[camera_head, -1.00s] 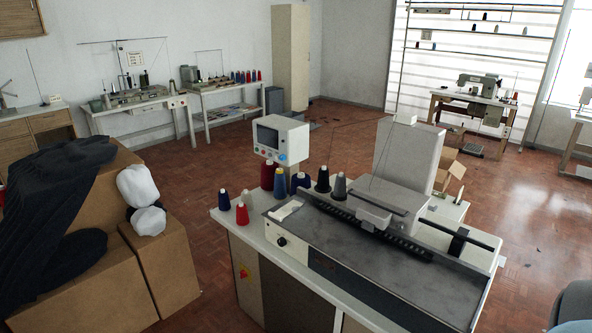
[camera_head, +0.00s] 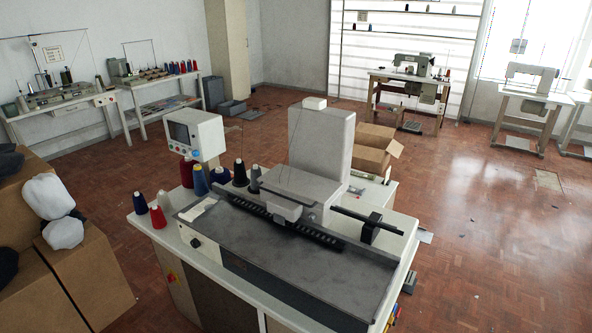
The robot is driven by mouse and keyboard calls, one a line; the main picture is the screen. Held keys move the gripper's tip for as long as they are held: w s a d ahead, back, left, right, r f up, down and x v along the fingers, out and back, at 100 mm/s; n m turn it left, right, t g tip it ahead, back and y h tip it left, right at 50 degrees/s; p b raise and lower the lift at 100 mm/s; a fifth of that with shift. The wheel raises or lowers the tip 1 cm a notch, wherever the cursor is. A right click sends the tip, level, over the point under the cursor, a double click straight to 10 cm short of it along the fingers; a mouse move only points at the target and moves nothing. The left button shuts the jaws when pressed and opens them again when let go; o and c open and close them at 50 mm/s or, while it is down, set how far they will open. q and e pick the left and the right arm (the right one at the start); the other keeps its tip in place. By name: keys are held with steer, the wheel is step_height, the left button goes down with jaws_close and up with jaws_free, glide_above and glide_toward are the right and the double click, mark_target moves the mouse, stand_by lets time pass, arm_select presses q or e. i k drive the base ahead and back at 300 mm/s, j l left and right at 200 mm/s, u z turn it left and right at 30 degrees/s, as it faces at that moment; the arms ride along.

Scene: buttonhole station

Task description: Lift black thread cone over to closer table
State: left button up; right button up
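The black thread cone (camera_head: 240,173) stands upright on the near machine table (camera_head: 150,232), at the back beside a grey cone (camera_head: 253,180). Several more cones stand to its left on the same table: a navy cone (camera_head: 220,174), a blue cone (camera_head: 201,181), a dark red cone (camera_head: 187,173), another navy cone (camera_head: 140,203) and a red cone (camera_head: 157,216). Neither of my grippers shows in the head view.
The buttonhole machine (camera_head: 300,235) and its control box (camera_head: 194,134) fill most of this table. Cardboard boxes (camera_head: 85,270) with cloth bundles stand at the left, and an open carton (camera_head: 375,150) behind. Back-wall benches (camera_head: 165,95) hold more cones.

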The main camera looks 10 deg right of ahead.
mark_target(240, 176)
steer(key=i+j+z, duration=0.1)
steer(key=i+j, duration=0.15)
steer(key=i+j+z, duration=0.1)
steer(key=j, duration=0.35)
steer(key=i+j+z, duration=0.1)
steer(key=i+j, duration=0.25)
steer(key=i+j+z, duration=0.1)
steer(key=j, duration=0.3)
steer(key=i+j+z, duration=0.1)
steer(key=i+j, duration=0.2)
steer(key=i+j+z, duration=0.1)
steer(key=j, duration=0.4)
steer(key=i+j+z, duration=0.15)
steer(key=j, duration=0.3)
steer(key=i+j+z, duration=0.1)
steer(key=i+j, duration=0.15)
steer(key=j, duration=0.2)
